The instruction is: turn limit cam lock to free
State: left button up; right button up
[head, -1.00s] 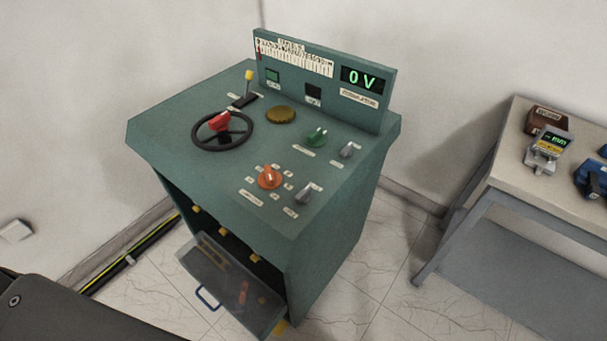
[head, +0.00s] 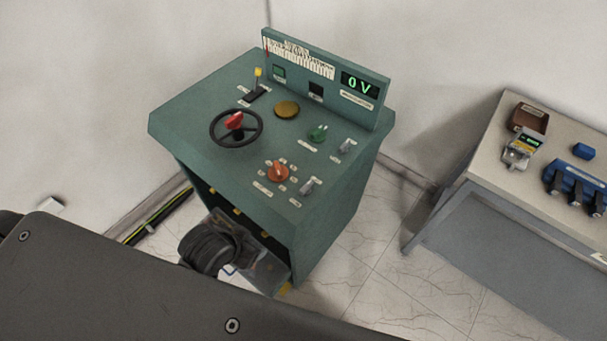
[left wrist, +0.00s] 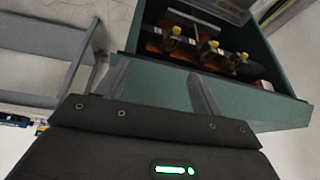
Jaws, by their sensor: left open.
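The green control console (head: 185,110) stands in the middle of the head view. Its top carries an orange knob (head: 278,173), a green knob (head: 318,134), a grey lever knob (head: 311,187) and another grey lever knob (head: 347,147). A black handwheel (head: 258,137) has a red piece (head: 235,120) at its hub. The labels are too small to read, so I cannot tell which control is the limit cam lock. My left gripper (left wrist: 160,84) is open and empty near the console's open front in the left wrist view. My right gripper is out of view.
Several yellow-topped parts (left wrist: 176,30) sit inside the opening. A side table (head: 480,135) with devices stands at the right. Floor between it and the console is clear.

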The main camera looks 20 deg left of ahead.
pick_arm(q)
jog(key=w+d+r+m+t, duration=0.1)
jog(key=w+d, duration=0.1)
jog(key=w, duration=0.1)
jog(key=w+d+r+m+h, duration=0.1)
jog(key=w+d, duration=0.1)
jog(key=w, duration=0.1)
jog(key=w+d+r+t, duration=0.1)
jog(key=w+d, duration=0.1)
jog(key=shift+w+d+r+m+t+h, duration=0.1)
jog(key=shift+w+m+t+h, duration=0.2)
jog(key=shift+w+m+h, duration=0.1)
jog(key=w+d+r, duration=0.1)
jog(key=w+d+m+t+h, duration=0.1)
jog(key=d, duration=0.1)
jog(key=w+d+r+m+h, duration=0.1)
jog(key=w+d, duration=0.1)
jog(key=shift+r, duration=0.35)
jog(key=w+d+r+m+h, duration=0.3)
jog(key=w+d+r+m, duration=0.15)
jog(key=d, duration=0.25)
jog(key=m+g+y, duration=0.4)
jog(key=m+g, duration=0.6)
send_near(306, 186)
jog(key=shift+h, duration=0.3)
jog(key=p+x, duration=0.3)
jog(key=x, duration=0.4)
jog(key=shift+a+f+p, duration=0.1)
jog(key=shift+f+p, duration=0.2)
jog(key=shift+f, duration=0.55)
